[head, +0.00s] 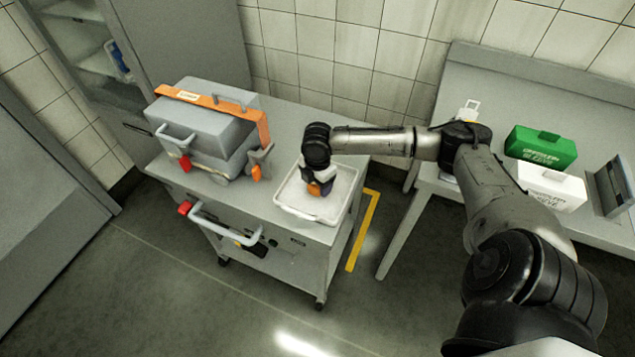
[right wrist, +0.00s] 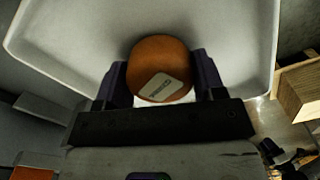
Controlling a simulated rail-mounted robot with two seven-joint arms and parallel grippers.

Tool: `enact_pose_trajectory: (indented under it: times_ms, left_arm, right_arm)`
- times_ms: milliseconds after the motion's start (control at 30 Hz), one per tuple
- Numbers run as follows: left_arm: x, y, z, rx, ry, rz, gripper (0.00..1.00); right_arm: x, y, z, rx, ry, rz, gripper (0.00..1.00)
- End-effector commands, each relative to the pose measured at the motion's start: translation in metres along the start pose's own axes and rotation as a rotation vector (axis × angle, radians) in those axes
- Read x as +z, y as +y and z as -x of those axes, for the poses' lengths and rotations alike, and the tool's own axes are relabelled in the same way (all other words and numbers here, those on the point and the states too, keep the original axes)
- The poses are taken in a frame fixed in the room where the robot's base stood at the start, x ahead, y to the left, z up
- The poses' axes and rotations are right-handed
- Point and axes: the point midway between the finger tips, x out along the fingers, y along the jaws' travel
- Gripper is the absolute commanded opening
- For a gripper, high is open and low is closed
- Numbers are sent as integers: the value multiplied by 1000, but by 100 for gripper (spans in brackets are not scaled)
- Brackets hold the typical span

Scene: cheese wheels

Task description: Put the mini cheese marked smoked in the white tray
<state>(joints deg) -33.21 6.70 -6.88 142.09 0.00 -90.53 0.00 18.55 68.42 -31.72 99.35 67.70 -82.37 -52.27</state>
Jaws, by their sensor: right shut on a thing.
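The mini cheese (head: 318,189) is a small orange-brown round with a white label. It also shows in the right wrist view (right wrist: 160,58), where the label's print is too small to read. My right gripper (head: 320,183) is shut on the cheese, with a dark finger on each side of it (right wrist: 160,78). It holds the cheese over the white tray (head: 294,208), inside the rim as seen from above. The tray lies on the right part of the grey cart top and also fills the right wrist view's upper part (right wrist: 60,35). I cannot tell whether the cheese touches the tray floor. My left gripper is not in view.
A grey case with an orange strap (head: 205,120) stands on the cart left of the tray. A side table at right holds a green box (head: 540,147) and a white box (head: 551,186). A wooden block (right wrist: 299,92) shows beside the tray in the right wrist view.

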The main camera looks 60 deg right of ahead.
Motion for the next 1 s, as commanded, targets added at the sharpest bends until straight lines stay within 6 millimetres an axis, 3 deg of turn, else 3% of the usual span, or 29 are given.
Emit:
enact_pose_trajectory:
  times_ms: [67,100,333,633,767,1000]
  left_arm:
    - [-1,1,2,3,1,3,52]
    - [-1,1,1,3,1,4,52]
    - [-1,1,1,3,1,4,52]
    - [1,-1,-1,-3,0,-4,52]
    - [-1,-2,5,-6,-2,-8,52]
    - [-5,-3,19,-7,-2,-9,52]
  right_arm:
    - [0,0,-1,0,0,0,37]
    - [0,0,-2,0,0,0,65]
    - [0,0,-2,0,0,0,87]
    - [0,0,0,1,0,0,89]
    - [0,0,15,2,-1,0,89]
    - [0,1,60,3,0,1,89]
